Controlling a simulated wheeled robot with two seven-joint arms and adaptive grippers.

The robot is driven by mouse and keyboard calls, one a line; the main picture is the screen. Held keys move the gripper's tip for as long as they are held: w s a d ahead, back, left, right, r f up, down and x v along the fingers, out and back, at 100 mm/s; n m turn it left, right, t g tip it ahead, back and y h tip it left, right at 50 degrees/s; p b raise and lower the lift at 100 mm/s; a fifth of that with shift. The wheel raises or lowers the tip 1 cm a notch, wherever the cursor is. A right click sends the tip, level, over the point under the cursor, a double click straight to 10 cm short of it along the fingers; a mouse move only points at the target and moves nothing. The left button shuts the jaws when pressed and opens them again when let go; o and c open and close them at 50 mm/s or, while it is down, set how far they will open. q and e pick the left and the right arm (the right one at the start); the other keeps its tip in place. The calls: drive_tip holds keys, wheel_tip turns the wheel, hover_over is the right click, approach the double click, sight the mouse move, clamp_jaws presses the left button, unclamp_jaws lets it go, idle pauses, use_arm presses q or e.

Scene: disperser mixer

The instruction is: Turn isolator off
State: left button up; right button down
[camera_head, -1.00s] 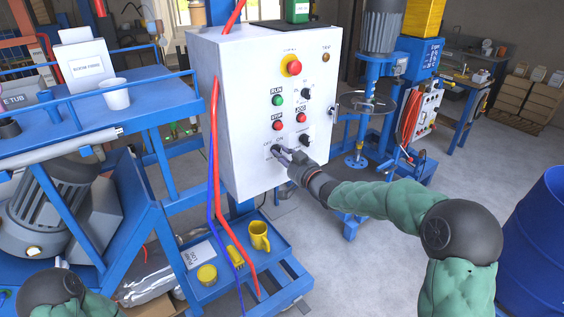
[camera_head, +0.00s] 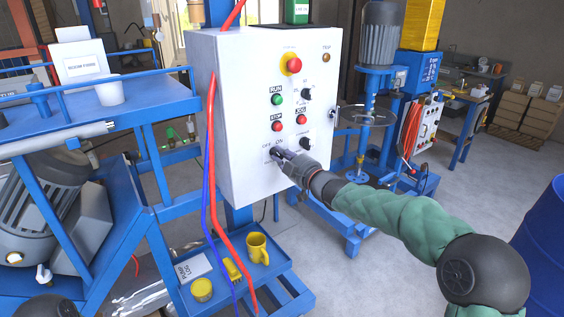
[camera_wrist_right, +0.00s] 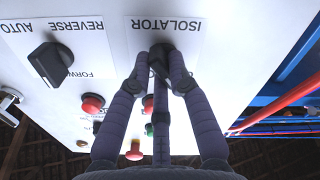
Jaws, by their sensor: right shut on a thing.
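The isolator knob (camera_wrist_right: 160,58) is black and sits on a white label reading "ISOLATOR", seen upside down in the right wrist view. In the head view it is at the lower left of the white control cabinet (camera_head: 230,130), below the "OFF" and "ON" marks, mostly covered by the fingers. My right gripper (camera_head: 280,154) is shut on the knob; the right wrist view shows its fingers (camera_wrist_right: 163,72) on both sides of it. The knob's exact angle is hard to tell behind the fingers. My left gripper is out of view.
A black selector (camera_wrist_right: 52,62) and red and green buttons lie close to the fingers. A red emergency stop (camera_head: 291,65) is higher up. Red and blue cables (camera_head: 212,170) hang along the cabinet's left edge. A blue tray (camera_head: 281,266) with a yellow mug (camera_head: 257,248) is below.

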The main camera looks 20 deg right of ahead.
drive_tip(key=shift+n, duration=0.5)
drive_tip(key=shift+b, duration=0.35)
drive_tip(key=c, duration=1.1)
unclamp_jaws()
drive_tip(key=shift+c, duration=0.2)
drive_tip(key=v, duration=1.2)
